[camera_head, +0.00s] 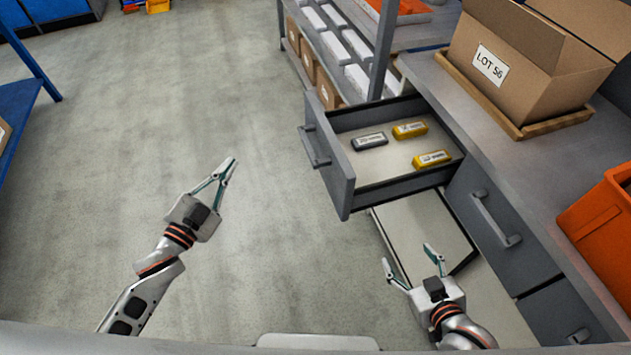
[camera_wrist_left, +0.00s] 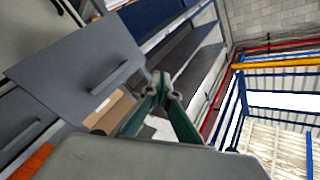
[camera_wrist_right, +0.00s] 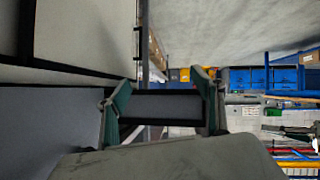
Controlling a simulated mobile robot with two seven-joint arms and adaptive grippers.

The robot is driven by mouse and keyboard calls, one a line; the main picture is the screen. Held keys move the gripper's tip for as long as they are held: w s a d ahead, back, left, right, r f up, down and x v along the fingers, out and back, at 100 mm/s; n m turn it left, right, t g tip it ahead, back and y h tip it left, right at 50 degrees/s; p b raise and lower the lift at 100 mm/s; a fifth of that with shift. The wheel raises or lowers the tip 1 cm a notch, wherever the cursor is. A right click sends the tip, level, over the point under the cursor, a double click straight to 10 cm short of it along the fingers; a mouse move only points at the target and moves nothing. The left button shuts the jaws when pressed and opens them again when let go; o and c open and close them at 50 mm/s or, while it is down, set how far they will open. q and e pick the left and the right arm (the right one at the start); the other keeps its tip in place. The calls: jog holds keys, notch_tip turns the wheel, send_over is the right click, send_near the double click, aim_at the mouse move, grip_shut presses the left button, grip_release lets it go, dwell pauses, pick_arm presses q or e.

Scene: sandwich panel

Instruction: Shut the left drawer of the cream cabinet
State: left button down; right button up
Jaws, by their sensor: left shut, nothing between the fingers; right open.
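The left drawer (camera_head: 340,185) stands pulled out of a cabinet whose fronts look dark grey (camera_head: 520,235), not cream. A grey bar handle (camera_head: 314,146) is on its front. A dark block (camera_head: 369,141) and two yellow blocks (camera_head: 410,129) lie inside. In the left wrist view, a grey panel with a bar handle (camera_wrist_left: 108,78) shows beyond the fingers. My left gripper (camera_head: 228,172) is shut and empty, over the floor left of the drawer and apart from it. My right gripper (camera_head: 408,255) is open and empty, in front of the cabinet, nearer than the open drawer.
Below the drawer, a pale dark-edged surface (camera_head: 425,235) shows; I cannot tell what it is. On the worktop are a LOT 56 carton (camera_head: 530,60) on a wooden tray (camera_head: 470,95) and an orange bin (camera_head: 605,215). Shelving (camera_head: 335,60) stands behind.

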pick_arm(q)
jog(key=w+d+m+g+h+b, duration=0.1)
jog(key=w+d+m+h+b, duration=0.2)
jog(key=m+h, duration=0.35)
jog(key=m+g+h+b, duration=0.4)
jog(key=m+g+b, duration=0.55)
jog(key=m, duration=0.35)
send_near(326, 169)
jog(key=shift+g, duration=0.35)
jog(key=x, duration=0.6)
jog(key=shift+r, duration=0.4)
jog(key=shift+w+d, duration=0.1)
jog(key=shift+d, duration=0.3)
pick_arm(e)
notch_tip(326, 169, down, 11)
jog(key=s+a+g, duration=0.1)
jog(key=s, duration=0.1)
jog(key=shift+s+a+f+y, duration=0.15)
jog(key=shift+s+a+y, duration=0.15)
jog(key=shift+s+a, duration=0.1)
pick_arm(q)
jog(key=shift+w, duration=0.1)
pick_arm(e)
jog(key=shift+w, duration=0.1)
